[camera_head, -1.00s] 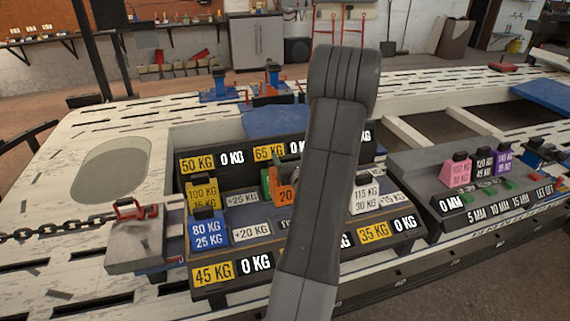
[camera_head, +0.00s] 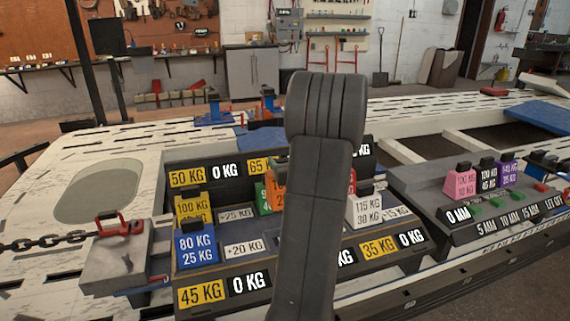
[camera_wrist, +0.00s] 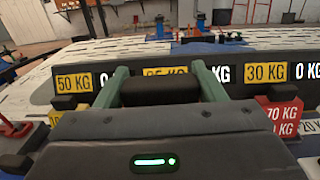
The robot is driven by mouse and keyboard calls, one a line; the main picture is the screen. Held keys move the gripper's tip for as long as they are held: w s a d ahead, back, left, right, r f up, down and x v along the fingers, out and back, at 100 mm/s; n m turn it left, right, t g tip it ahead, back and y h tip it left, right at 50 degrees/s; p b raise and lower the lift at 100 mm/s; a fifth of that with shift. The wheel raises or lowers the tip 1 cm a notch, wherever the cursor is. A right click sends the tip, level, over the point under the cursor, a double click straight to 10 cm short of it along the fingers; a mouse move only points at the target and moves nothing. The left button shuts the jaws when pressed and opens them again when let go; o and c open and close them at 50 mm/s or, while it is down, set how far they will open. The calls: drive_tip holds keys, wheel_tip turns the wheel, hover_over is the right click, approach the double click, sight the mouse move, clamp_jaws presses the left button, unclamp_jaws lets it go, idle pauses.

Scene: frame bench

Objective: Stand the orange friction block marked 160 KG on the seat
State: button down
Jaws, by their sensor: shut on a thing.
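The orange friction block (camera_head: 278,171) shows as a strip left of my arm in the head view. Its face is mostly hidden, so the 160 KG mark cannot be read. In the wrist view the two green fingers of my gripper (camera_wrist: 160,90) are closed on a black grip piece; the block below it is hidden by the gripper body. In the head view the fingers are hidden behind my arm. The stepped rack (camera_head: 290,252) carries yellow, white and black weight labels. I cannot tell which place on it is the seat.
A blue block (camera_head: 195,246), a yellow block (camera_head: 190,209), a green block (camera_head: 262,198) and a white block (camera_head: 366,210) stand on the rack. A red block (camera_wrist: 282,116) is at the right in the wrist view. A chain clamp (camera_head: 120,250) is left; a side rack (camera_head: 430,175) holds pink and purple blocks.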

wheel_tip(320, 180, down, 16)
drive_tip(key=b, duration=1)
drive_tip(key=shift+r, duration=0.1)
drive_tip(key=shift+c, duration=1.2)
unclamp_jaws()
drive_tip(key=shift+s, duration=0.15)
drive_tip(key=p+v, duration=0.1)
drive_tip(key=v, duration=1.2)
drive_tip(key=shift+s+d, duration=0.15)
drive_tip(key=shift+s, duration=0.15)
